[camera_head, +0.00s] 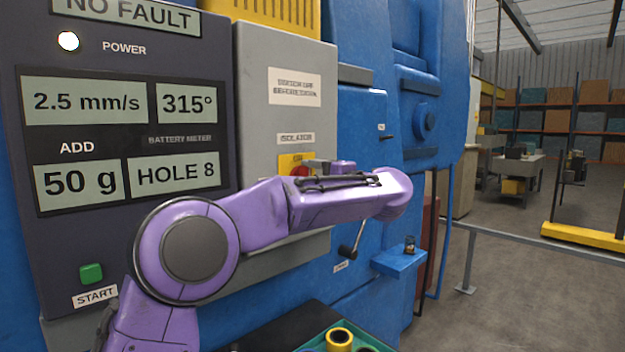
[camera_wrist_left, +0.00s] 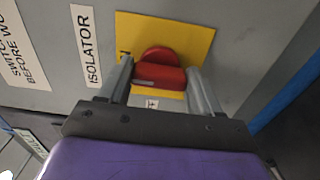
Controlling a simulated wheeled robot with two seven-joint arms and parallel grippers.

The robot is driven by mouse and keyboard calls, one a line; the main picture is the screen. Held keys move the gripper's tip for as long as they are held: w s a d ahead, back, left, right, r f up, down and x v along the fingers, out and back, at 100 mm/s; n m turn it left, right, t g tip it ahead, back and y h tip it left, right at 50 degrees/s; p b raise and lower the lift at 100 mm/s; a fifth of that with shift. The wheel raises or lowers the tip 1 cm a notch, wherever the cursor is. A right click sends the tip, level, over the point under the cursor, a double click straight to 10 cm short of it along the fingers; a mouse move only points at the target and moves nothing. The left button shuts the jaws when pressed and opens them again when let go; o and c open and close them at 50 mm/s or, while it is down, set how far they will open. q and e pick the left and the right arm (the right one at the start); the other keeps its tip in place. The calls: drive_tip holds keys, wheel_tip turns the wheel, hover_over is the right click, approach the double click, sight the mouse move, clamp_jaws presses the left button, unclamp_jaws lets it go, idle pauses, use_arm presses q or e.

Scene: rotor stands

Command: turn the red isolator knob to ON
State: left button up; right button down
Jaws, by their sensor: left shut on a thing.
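The red isolator knob (camera_wrist_left: 158,70) sits on a yellow plate (camera_wrist_left: 205,40) on a grey cabinet, beside a label reading ISOLATOR (camera_wrist_left: 88,45). In the left wrist view the two grey fingers of my left gripper (camera_wrist_left: 160,78) stand on either side of the knob's red bar, shut on it. The bar lies roughly across that picture. In the head view the knob (camera_head: 298,170) shows only partly behind my left gripper (camera_head: 312,166). A small mark on the plate near the knob is too small to read surely. My right gripper is out of view.
A dark panel (camera_head: 120,240) at left reads NO FAULT, with a lit POWER lamp (camera_head: 68,41) and green START button (camera_head: 91,273). Blue machine housing with a lever (camera_head: 352,245) and small shelf (camera_head: 400,260) stands right of the cabinet. A tray (camera_head: 312,338) is below. Open floor lies right.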

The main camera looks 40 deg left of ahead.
use_arm(q)
drive_tip(key=o, duration=1)
drive_tip(key=shift+o, duration=0.2)
drive_tip(key=d+b, duration=0.3)
drive_tip(key=d, duration=0.7)
drive_tip(key=shift+s+d, duration=0.2)
drive_tip(key=shift+s, duration=0.25)
